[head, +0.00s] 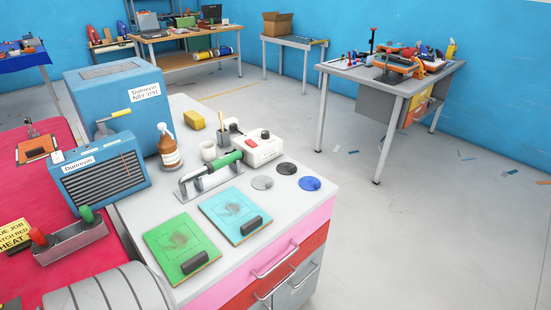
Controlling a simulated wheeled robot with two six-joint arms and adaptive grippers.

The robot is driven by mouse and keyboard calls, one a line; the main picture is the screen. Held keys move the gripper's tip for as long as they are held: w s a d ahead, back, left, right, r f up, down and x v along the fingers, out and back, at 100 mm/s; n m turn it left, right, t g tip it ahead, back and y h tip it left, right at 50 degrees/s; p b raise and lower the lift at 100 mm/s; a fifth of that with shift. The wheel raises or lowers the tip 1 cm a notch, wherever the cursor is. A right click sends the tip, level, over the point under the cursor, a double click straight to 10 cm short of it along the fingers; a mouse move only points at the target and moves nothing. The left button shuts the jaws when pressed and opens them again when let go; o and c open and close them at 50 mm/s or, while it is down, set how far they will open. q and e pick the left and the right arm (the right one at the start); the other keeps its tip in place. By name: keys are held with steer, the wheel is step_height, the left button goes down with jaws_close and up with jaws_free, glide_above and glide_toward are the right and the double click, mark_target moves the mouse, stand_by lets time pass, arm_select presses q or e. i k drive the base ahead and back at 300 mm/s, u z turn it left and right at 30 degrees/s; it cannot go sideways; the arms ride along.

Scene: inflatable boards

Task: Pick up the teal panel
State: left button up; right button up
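The teal panel (222,208) lies flat on the white top of the cabinet in the head view. Neither of my grippers shows in the head view.
A press with a green handle (228,158) stands just behind the panels. Round discs (310,183) lie to the right. A blue machine (100,173) and a red-topped table (30,205) are at left. Open floor (420,230) lies right of the cabinet.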

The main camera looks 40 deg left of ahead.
mark_target(236, 216)
steer(key=i, duration=2.85)
steer(key=u, duration=3.2)
